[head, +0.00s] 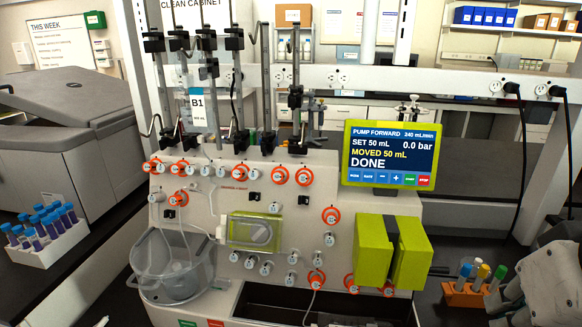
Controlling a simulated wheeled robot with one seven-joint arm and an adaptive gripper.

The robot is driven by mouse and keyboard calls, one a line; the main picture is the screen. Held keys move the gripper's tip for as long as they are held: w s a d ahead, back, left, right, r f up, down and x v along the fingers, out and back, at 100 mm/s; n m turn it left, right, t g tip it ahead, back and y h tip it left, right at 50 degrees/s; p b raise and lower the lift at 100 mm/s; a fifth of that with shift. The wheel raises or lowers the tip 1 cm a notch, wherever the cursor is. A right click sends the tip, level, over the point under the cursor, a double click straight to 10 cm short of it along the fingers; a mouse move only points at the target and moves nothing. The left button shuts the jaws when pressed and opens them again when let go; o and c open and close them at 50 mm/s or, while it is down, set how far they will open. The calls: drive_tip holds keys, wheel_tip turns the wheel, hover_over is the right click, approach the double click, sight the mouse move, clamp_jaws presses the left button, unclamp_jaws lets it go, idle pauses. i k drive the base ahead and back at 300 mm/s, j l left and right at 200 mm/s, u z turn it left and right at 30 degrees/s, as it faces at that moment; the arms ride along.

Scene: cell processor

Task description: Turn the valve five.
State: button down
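The cell processor's pale front panel (225,205) carries several small round valves with pale knobs, some in orange rings. Orange-ringed ones show at the upper left (183,169), top middle (305,176), right of centre (331,215) and low middle (316,279). Their number labels are too small to read, so I cannot tell which is valve five. My gripper (508,297) shows partly at the lower right edge, apart from the panel and near the tube rack. Its fingers are not clear enough to tell open from shut.
A screen (389,155) reads "PUMP FORWARD", "MOVED 50 mL", "DONE". Green pump blocks (372,252) jut out at the panel's right. A clear vessel (172,270) stands at lower left. An orange tube rack (464,296) is beside my gripper; a white rack (45,250) stands far left.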

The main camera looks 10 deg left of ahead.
sight(206, 171)
drive_tip(key=j+u, duration=0.4)
drive_tip(key=i+j+u, duration=0.15)
drive_tip(key=j+u, duration=0.2)
drive_tip(key=j, duration=0.1)
